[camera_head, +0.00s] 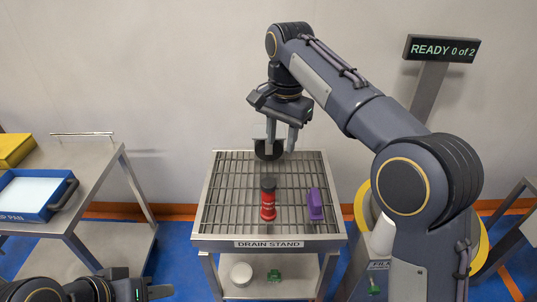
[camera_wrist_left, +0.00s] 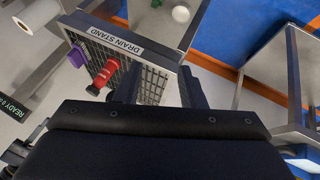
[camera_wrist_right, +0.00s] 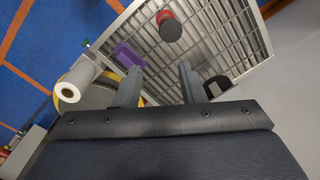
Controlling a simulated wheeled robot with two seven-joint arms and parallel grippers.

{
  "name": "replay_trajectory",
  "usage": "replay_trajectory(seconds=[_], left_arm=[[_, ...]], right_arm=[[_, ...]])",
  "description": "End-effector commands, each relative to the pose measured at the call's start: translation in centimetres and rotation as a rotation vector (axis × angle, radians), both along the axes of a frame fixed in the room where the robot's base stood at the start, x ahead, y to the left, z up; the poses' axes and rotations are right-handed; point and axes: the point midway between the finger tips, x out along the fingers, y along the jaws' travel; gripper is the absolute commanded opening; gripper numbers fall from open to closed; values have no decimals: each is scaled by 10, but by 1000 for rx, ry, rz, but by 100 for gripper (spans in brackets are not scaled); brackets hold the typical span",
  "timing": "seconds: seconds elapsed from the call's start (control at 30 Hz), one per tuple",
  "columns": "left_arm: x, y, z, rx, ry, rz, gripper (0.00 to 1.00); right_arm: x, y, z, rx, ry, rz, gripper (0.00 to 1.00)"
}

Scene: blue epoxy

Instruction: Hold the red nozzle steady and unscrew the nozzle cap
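The red nozzle (camera_head: 268,208) stands upright on the grid of the drain stand (camera_head: 205,236), with the black nozzle cap (camera_head: 268,184) on its top. The nozzle (camera_wrist_left: 104,74) and its cap (camera_wrist_left: 93,89) also show in the left wrist view. In the right wrist view the cap (camera_wrist_right: 171,31) is seen from above. My right gripper (camera_head: 281,150) is open and empty, pointing down above the back of the stand, behind the nozzle and apart from it. My left gripper (camera_wrist_left: 160,72) is open and empty, low at the lower left of the head view, in front of and left of the stand.
A purple object (camera_head: 315,204) stands right of the nozzle. A black rounded object (camera_wrist_right: 217,86) is at the stand's back edge. A trolley with a blue tray (camera_head: 38,213) is left. A white roll (camera_head: 382,237) is right. A display (camera_head: 442,49) reads "READY 0 of 2".

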Motion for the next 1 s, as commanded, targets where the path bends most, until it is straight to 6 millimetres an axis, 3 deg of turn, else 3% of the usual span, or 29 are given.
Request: replay_trajectory(seconds=[0.1, 0.2, 0.37, 0.67, 0.87, 1.0], left_arm=[[0, 0, -9, 0, -1, -1, 44], [4, -1, -7, 3, 3, -29, 57], [25, -9, 3, 10, 5, -181, 58], [105, -41, 16, -27, -89, -662, 58], [167, -67, 6, -91, -242, -944, 58], [210, -87, -12, -141, -389, -1104, 58]], right_arm=[[5, 23, -14, -34, 6, -27, 36], [6, 29, -15, -43, 7, -38, 36], [6, 29, -15, -44, 8, -41, 36], [6, 28, -15, -44, 8, -39, 36], [6, 28, -15, -43, 8, -38, 36], [6, 28, -15, -43, 8, -38, 36]])
